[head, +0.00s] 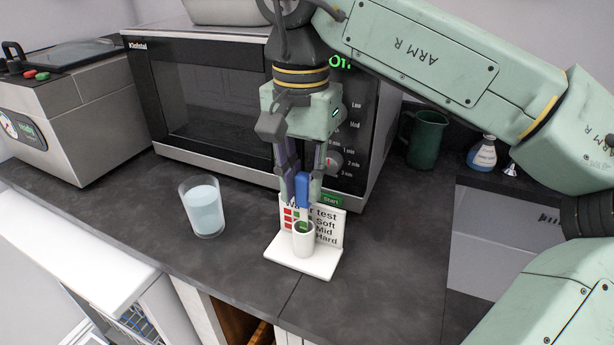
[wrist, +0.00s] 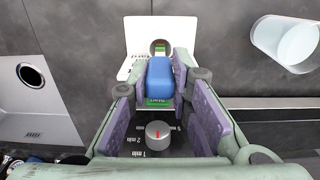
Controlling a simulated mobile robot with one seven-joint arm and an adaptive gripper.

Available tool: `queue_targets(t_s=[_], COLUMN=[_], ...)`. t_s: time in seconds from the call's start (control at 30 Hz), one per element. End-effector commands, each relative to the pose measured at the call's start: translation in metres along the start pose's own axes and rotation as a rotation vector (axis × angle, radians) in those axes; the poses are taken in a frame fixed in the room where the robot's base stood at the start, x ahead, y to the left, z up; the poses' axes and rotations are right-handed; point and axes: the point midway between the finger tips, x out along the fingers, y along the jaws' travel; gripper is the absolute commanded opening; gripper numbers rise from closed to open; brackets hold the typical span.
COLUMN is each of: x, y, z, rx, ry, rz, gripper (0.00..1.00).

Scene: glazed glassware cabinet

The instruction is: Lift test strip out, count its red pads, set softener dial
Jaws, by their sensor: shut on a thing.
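My gripper (head: 302,190) is shut on a blue grip piece (head: 302,187), which I take to be the top of the test strip. It also shows between the fingers in the wrist view (wrist: 160,78). Below it is a small white tube (head: 303,241) on a white stand (head: 290,262) with a back card reading "Water test", Soft, Mid, Hard, beside red and green squares. Green shows in the tube mouth; I cannot tell whether the strip's lower end is inside. No pads on the strip can be counted. I cannot identify a softener dial in either view.
A black microwave (head: 215,105) with a round knob (wrist: 157,135) stands close behind the gripper. A glass of pale blue liquid (head: 204,208) is left of the stand. The counter's front is mostly clear.

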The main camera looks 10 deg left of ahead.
Motion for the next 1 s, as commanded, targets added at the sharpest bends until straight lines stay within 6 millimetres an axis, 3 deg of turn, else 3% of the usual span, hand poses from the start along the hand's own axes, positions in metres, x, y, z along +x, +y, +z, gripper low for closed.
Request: queue_targets(t_s=[0.13, 0.17, 0.5, 0.83, 1.0], x=[0.0, 0.0, 0.0, -0.003, -0.024], y=[0.0, 0.0, 0.0, 0.0, -0.001], z=[0.0, 0.0, 0.0, 0.0, 0.0], rx=[0.0, 0.0, 0.0, 0.0, -0.001], ry=[0.0, 0.0, 0.0, 0.001, 0.001], rz=[0.0, 0.0, 0.0, 0.0, -0.002], gripper=[0.02, 0.2, 0.42, 0.43, 0.43])
